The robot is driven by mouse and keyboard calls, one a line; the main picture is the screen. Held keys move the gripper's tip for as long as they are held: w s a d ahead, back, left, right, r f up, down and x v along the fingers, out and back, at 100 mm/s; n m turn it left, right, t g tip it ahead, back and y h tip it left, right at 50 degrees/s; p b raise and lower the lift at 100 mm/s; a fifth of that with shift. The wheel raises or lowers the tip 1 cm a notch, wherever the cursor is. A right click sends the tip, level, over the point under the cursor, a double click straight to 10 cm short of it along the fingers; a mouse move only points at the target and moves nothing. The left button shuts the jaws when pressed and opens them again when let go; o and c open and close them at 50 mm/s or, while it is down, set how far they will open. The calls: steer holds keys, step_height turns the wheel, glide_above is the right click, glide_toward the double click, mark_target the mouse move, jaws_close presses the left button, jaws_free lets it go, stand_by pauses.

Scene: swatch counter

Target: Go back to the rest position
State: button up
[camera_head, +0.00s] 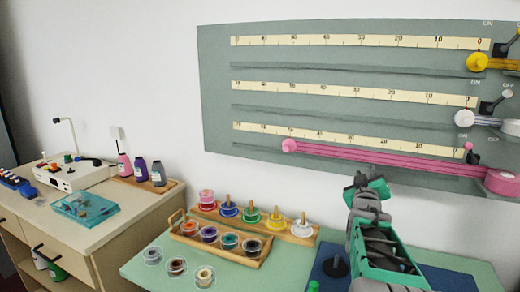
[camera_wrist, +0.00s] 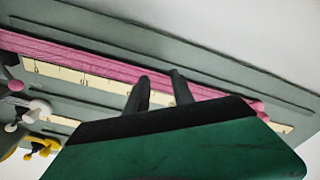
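My gripper (camera_head: 366,182) is raised in front of the lower part of the grey-green wall board (camera_head: 222,95), above the green counter. In the wrist view its two dark fingers (camera_wrist: 160,84) stand apart with nothing visible between them. Behind them runs a pink ribbon (camera_wrist: 80,52), which looks apart from the fingers. In the head view the pink ribbon (camera_head: 390,161) is drawn out leftward from its pink spool (camera_head: 503,182) along the lowest scale. Its pink end knob (camera_head: 289,145) sits at the left.
Yellow (camera_head: 478,62) and white (camera_head: 464,117) ribbon ends sit near zero on the upper scales. A wooden spool tray (camera_head: 232,257), peg rack (camera_head: 300,233) and loose spools stand on the green counter (camera_head: 140,266). A beige cabinet (camera_head: 120,225) is at left.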

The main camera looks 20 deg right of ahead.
steer(key=a+f+n+g+y+p, duration=0.1)
steer(key=a+f+g+y+p, duration=0.2)
steer(key=a, duration=0.8)
steer(key=a+f+y+p, duration=0.25)
steer(key=a+y, duration=0.25)
steer(key=a, duration=0.7)
steer(key=s+a+f+g+y+p, duration=0.2)
steer(key=s+a+f+g, duration=0.1)
steer(key=s+a, duration=0.6)
steer(key=s+a+f+n+g+y+p, duration=0.1)
steer(key=s+a+f+g+y+p, duration=0.1)
steer(key=s+a, duration=0.7)
steer(key=shift+s+a+f+g+y, duration=0.25)
steer(key=shift+f+g, duration=0.5)
steer(key=shift+g, duration=0.45)
steer(key=shift+w, duration=0.1)
